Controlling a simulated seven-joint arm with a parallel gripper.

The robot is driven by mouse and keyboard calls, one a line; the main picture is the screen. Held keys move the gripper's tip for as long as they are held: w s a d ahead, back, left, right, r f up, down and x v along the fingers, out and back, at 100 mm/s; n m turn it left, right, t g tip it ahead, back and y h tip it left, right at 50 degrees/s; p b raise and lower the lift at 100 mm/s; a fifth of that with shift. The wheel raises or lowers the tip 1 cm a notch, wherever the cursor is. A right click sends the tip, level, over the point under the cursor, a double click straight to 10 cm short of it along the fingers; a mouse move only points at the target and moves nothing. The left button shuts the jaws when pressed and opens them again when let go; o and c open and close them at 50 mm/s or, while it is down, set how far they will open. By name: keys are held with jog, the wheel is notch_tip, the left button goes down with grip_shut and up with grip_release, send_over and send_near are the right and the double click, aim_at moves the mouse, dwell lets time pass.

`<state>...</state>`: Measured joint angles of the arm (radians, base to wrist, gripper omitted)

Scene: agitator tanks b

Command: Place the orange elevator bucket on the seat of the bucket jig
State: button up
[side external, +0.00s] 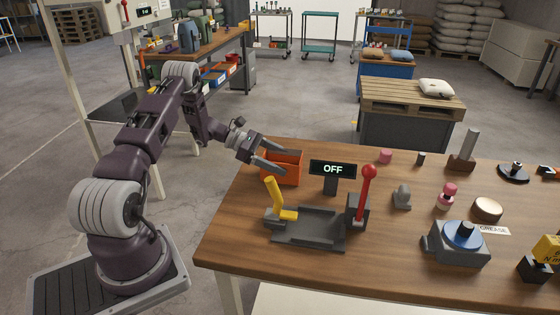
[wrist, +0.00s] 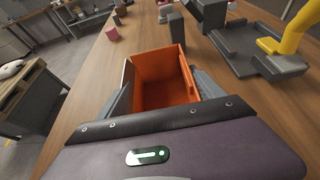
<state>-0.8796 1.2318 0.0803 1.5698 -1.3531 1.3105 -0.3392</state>
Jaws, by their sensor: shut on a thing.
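The orange elevator bucket (side external: 287,168) is at the left back part of the wooden table, behind the jig. My gripper (side external: 276,157) reaches it from the left and is shut on it. In the wrist view the bucket (wrist: 158,68) sits between the two grey fingers, its open top showing an empty inside. I cannot tell whether its underside touches the table. The bucket jig (side external: 308,230) is a dark grey base with a flat, empty seat, a yellow handle at its left and a red-knobbed lever at its right. It also shows in the wrist view (wrist: 238,42).
A display reading OFF (side external: 333,169) stands behind the jig, just right of the bucket. Bare table lies left of the jig.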

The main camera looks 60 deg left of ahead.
jog(key=o, duration=1.6)
jog(key=shift+f, duration=0.1)
